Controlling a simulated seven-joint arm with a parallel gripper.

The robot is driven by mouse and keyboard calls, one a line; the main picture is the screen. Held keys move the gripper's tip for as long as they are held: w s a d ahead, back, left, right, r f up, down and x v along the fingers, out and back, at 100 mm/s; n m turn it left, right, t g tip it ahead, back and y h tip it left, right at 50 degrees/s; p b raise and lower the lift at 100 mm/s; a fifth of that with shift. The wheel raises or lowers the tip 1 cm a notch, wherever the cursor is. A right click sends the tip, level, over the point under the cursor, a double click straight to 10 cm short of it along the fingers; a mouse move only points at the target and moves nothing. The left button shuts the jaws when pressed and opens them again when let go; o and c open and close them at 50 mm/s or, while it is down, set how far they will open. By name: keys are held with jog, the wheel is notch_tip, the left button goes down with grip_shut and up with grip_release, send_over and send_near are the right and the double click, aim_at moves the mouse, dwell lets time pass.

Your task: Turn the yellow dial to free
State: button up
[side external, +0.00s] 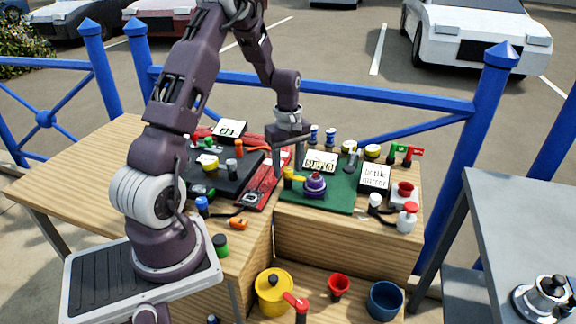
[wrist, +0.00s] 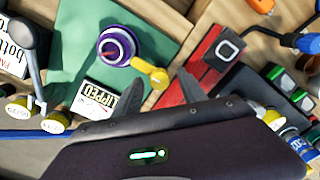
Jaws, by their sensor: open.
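A round purple and white piece with a dark red centre (side external: 315,186) stands on the green board; it also shows in the wrist view (wrist: 117,46). A yellow arm with a round end (wrist: 151,75) reaches from it toward my gripper. Yellow-topped round knobs stand elsewhere, one on the black panel (side external: 209,162) and one at the back right (side external: 372,151). I cannot tell which yellow part is the dial, and no "free" mark is readable. My gripper (wrist: 158,88) is open and empty, its fingers apart just short of the yellow arm. In the side view my gripper (side external: 290,162) is above the board's left edge.
The green board (side external: 335,197) also carries a small sign (side external: 320,162). A red panel (side external: 262,191) and black panel lie left. A white lettered card (side external: 375,177) and a red-topped bottle (side external: 407,217) stand right. A yellow pot (side external: 273,292) sits on the lower shelf.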

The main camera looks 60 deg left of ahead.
grip_shut()
jog(key=shift+m, duration=0.3)
jog(key=m, duration=1.1)
dwell(0.4)
jog(key=shift+m, duration=0.3)
grip_release()
